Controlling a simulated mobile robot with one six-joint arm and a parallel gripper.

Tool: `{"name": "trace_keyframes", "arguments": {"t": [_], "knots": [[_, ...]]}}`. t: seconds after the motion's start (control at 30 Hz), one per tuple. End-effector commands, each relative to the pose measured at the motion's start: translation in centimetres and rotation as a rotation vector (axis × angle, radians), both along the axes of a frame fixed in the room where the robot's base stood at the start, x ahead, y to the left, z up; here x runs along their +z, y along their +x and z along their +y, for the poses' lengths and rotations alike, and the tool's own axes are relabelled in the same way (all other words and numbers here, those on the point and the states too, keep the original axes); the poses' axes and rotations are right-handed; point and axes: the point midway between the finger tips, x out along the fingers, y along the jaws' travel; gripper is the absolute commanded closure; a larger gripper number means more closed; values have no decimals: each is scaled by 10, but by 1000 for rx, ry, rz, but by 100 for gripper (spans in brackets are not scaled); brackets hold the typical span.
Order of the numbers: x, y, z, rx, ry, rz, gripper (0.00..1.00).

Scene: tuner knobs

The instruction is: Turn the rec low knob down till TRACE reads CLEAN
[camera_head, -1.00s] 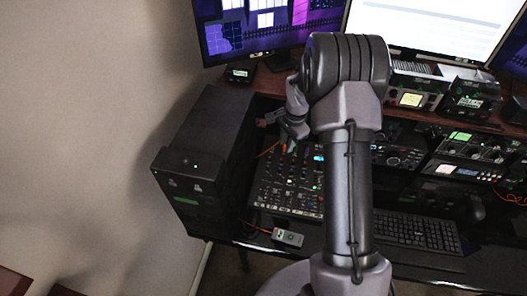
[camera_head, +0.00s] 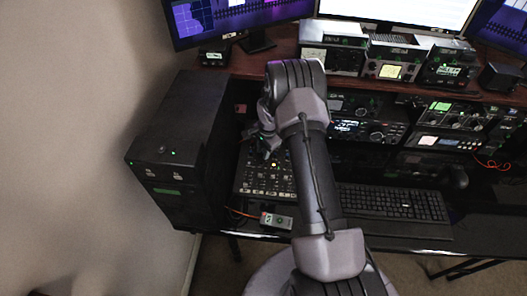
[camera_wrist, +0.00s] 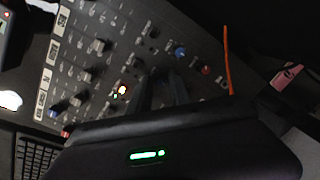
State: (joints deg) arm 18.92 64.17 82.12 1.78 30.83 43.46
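A black mixer panel (camera_head: 262,182) with rows of knobs lies on the desk left of the keyboard; it fills much of the wrist view (camera_wrist: 75,75). Its knobs are mostly grey, with a blue one (camera_wrist: 180,52) and a red one (camera_wrist: 206,70) near my fingers. I cannot read which knob is rec low, and no readable TRACE text shows. My gripper (camera_wrist: 162,88) is over the panel, its two dark fingers apart with a narrow gap between them. Whether they touch a knob is unclear. In the head view my gripper (camera_head: 266,150) is low at the panel, partly behind my wrist.
A black tower case (camera_head: 175,150) stands left of the panel. A keyboard (camera_head: 392,204) lies to the right, and radio units (camera_head: 362,130) stand behind. An orange cable (camera_wrist: 228,60) runs beside the panel.

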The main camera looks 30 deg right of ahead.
Motion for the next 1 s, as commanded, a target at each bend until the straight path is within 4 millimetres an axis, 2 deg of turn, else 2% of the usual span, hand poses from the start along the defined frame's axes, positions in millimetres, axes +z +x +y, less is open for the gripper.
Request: {"name": "trace_keyframes", "arguments": {"t": [0.07, 0.17, 0.2, 0.63, 1.0], "knots": [[0, 0, 0, 0, 0, 0, 78], [0, 0, 0, 0, 0, 0, 98], [0, 0, 0, 0, 0, 0, 100], [-1, 0, 0, 58, -5, 2, 100], [-1, 1, -1, 336, -27, 18, 100]]}}
